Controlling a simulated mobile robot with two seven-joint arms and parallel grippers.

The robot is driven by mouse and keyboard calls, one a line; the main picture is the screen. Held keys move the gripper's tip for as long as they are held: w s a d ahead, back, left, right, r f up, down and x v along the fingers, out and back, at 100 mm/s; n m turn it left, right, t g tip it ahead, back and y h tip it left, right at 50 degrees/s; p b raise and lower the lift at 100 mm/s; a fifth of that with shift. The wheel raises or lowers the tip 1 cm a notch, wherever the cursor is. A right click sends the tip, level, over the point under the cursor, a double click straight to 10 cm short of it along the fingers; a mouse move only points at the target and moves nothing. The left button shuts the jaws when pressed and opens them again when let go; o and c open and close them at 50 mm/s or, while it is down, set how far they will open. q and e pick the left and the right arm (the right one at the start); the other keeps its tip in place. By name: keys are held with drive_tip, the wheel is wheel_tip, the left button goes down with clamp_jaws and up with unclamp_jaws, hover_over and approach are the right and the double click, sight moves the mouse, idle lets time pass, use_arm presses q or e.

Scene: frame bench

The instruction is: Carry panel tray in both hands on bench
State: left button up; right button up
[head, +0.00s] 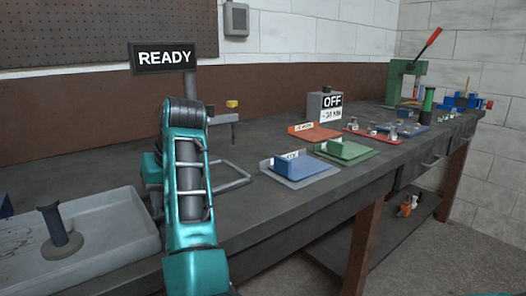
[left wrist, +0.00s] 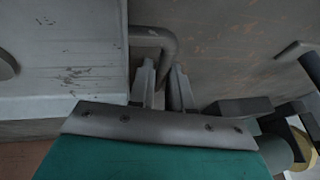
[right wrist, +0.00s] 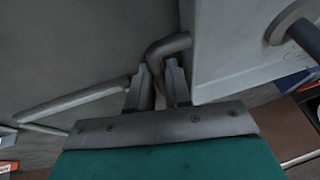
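The panel tray (head: 100,212) is a shallow light grey tray at the left of the head view, with a dark spool-like post (head: 60,235) standing in it. Its left part is cut off by the picture edge. In the left wrist view, my left gripper (left wrist: 165,85) has its fingers closed about a bent grey tray handle (left wrist: 155,38). In the right wrist view, my right gripper (right wrist: 157,88) has its fingers closed about the other bent handle (right wrist: 166,46). My teal right arm hides that handle in the head view. I cannot tell whether the tray is raised off the bench.
A READY sign (head: 163,57) stands behind my right arm. A grey rod outline (head: 238,165) lies on the bench beside it. Farther right are blue (head: 298,164), green (head: 347,150) and orange (head: 315,132) holders, an OFF box (head: 324,104) and a green press (head: 405,72).

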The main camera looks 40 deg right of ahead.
use_arm(q)
drive_tip(key=o, duration=0.4)
drive_tip(key=shift+c, duration=0.2)
use_arm(e)
drive_tip(key=o, duration=0.4)
drive_tip(key=shift+r, duration=0.1)
drive_tip(key=shift+c, duration=0.2)
use_arm(q)
drive_tip(key=shift+r, duration=0.1)
